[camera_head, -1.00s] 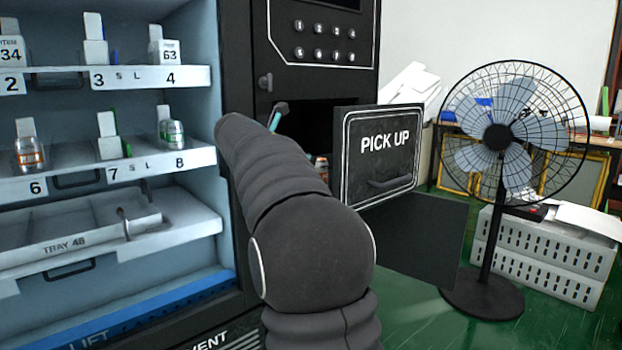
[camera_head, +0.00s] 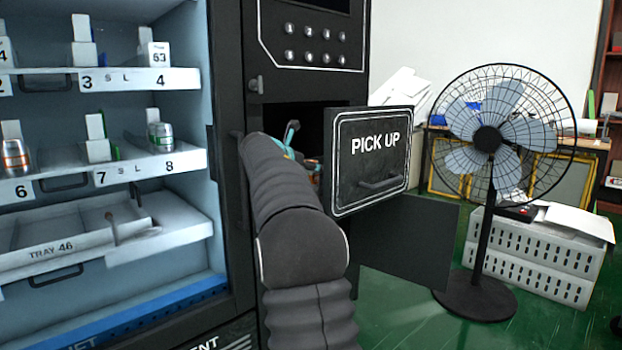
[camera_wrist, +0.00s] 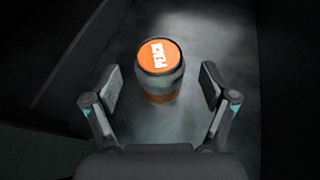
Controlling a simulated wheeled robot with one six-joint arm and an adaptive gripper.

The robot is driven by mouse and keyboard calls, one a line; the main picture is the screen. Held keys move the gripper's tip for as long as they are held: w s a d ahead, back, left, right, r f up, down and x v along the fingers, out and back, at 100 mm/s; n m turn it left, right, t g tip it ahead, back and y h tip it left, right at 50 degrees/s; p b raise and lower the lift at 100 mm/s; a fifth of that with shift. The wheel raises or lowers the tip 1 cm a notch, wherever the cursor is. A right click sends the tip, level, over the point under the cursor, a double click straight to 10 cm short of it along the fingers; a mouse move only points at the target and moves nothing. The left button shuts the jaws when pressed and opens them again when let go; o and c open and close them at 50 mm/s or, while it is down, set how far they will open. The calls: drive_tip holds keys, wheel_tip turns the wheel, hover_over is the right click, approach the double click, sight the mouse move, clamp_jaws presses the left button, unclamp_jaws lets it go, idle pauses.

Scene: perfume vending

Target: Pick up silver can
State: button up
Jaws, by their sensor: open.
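A silver can with an orange top reading "PEACH" and an orange band low on its side (camera_wrist: 160,85) stands upright on a dark floor in the wrist view. My gripper (camera_wrist: 161,92) is open, with one finger on each side of the can. Gaps show between both finger pads and the can. In the head view, only a small teal part of my gripper (camera_head: 291,133) shows at the pick-up opening (camera_head: 290,115). The rest is hidden by my arm and the door.
The open "PICK UP" door (camera_head: 370,190) stands just right of my arm. Shelves (camera_head: 130,170) with several items, including another silver-and-orange can (camera_head: 15,157), are at the left. A black fan (camera_head: 488,140) stands at the right near white crates (camera_head: 540,260).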

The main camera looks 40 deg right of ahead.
drive_tip(key=shift+x, duration=1.25)
drive_tip(key=c, duration=1.4)
drive_tip(key=shift+r, duration=0.1)
